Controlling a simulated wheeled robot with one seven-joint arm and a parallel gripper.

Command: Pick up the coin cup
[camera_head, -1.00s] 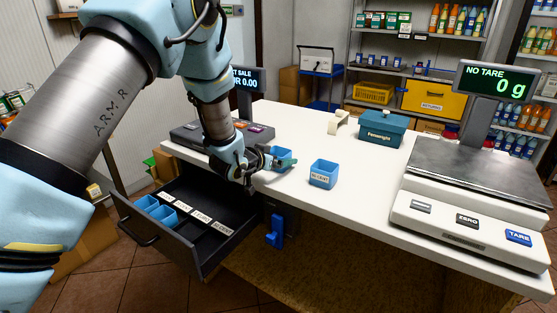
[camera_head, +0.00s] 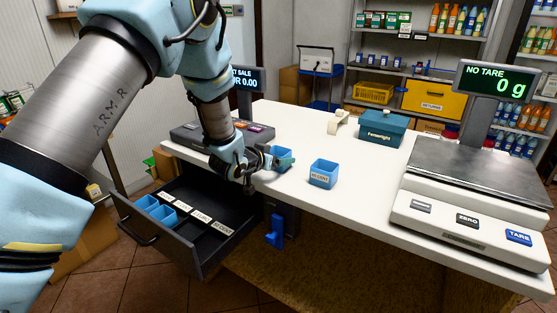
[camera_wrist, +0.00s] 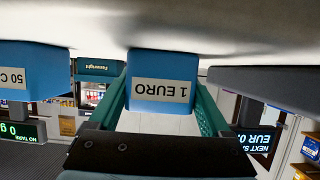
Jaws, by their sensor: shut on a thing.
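A blue cup labelled "1 EURO" (camera_wrist: 163,92) stands upside down in the wrist view, between the two teal fingers of my gripper (camera_wrist: 163,108). In the head view the same cup (camera_head: 284,154) is on the white counter near its front edge, with my gripper (camera_head: 273,160) shut on it from the left. It looks to be at counter height; any gap beneath it cannot be made out. A second blue cup, labelled "50 C..." in the wrist view (camera_wrist: 30,75), stands apart on the counter to the right in the head view (camera_head: 323,175).
An open dark drawer (camera_head: 205,258) below the counter holds blue cups (camera_head: 160,212) at left and empty labelled spaces. On the counter (camera_head: 355,215) are a scale (camera_head: 470,210), a teal box (camera_head: 382,128) and a till (camera_head: 258,131).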

